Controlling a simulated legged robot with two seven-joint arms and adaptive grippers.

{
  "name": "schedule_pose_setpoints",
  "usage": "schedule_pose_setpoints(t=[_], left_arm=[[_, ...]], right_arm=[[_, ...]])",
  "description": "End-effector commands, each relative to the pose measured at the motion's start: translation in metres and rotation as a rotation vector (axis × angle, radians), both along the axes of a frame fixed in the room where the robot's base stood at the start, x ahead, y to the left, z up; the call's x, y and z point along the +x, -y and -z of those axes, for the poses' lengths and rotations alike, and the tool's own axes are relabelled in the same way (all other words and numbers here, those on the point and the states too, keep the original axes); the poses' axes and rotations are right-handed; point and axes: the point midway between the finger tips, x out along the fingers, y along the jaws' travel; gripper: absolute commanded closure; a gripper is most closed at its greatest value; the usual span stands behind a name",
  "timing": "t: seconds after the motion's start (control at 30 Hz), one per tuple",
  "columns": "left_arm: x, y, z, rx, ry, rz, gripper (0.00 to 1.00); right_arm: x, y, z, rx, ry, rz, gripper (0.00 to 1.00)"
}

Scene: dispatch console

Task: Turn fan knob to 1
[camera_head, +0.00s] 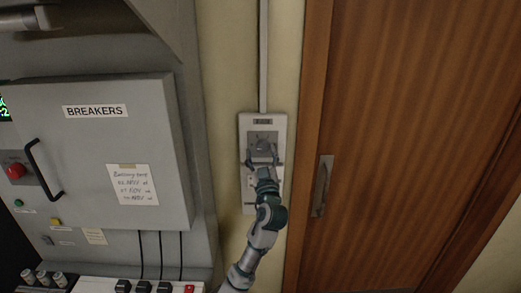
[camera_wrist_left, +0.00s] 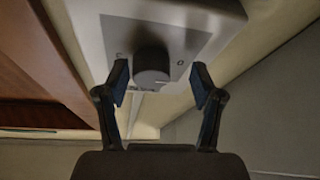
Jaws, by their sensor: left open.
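The fan knob (camera_wrist_left: 152,68) is a dark round knob on a grey square plate, seen between my left fingertips in the left wrist view. It sits on a pale wall panel (camera_head: 250,125), where the knob (camera_head: 263,147) is partly covered by my gripper in the head view. My left gripper (camera_head: 262,162) is open, its fingers on either side of the knob; it also shows in the left wrist view (camera_wrist_left: 158,85). I cannot tell whether the fingers touch the knob. The marks around the knob are too small to read surely.
A wooden door (camera_head: 420,130) with a metal handle (camera_head: 321,186) stands right of the panel. A grey breaker cabinet (camera_head: 90,150) with a black handle, a red button (camera_head: 16,171) and a paper note (camera_head: 132,184) stands left. A conduit (camera_head: 263,60) runs up from the panel.

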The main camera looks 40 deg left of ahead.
Motion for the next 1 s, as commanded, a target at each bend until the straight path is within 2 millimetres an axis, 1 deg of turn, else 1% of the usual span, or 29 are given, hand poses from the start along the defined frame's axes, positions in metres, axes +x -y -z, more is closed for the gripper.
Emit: schedule_pose_setpoints(t=[0.13,0.4,0.47,0.5,0.57,0.6,0.63,0.67,1.0], left_arm=[[0.0057,-0.0017,-0.0046,0.003,0.0,0.002,0.33],[0.0063,-0.0052,-0.0034,0.001,0.0,0.002,0.33],[0.0063,-0.0067,-0.0028,0.0,0.0,0.002,0.48],[0.0063,-0.0069,-0.0027,0.0,-0.001,0.002,0.58],[0.0065,-0.007,-0.0026,0.0,0.0,0.002,0.73],[0.0067,-0.0073,-0.0024,0.0,0.0,0.003,0.83],[0.007,-0.0074,-0.0023,0.0,0.0,0.003,0.91],[0.0072,-0.0076,-0.0021,-0.001,-0.001,0.003,0.94],[0.0077,-0.0076,-0.0021,0.019,-0.02,0.001,0.93]], right_arm=[[-0.0026,0.002,-0.0009,0.002,0.0,0.0,0.6],[-0.002,0.0007,-0.0009,-0.001,-0.002,0.0,0.6],[-0.0021,0.0007,-0.0009,-0.001,-0.002,0.0,0.6],[-0.0021,0.0007,-0.0009,-0.001,-0.002,0.0,0.6],[-0.0019,0.0008,-0.001,-0.001,-0.002,0.001,0.6],[-0.0019,0.0008,-0.001,-0.001,-0.002,0.001,0.6],[-0.0019,0.0008,-0.001,-0.001,-0.002,0.001,0.6],[-0.002,0.0007,-0.001,0.0,-0.002,0.001,0.6],[-0.0026,-0.0015,-0.0028,0.002,-0.002,0.002,0.6]])
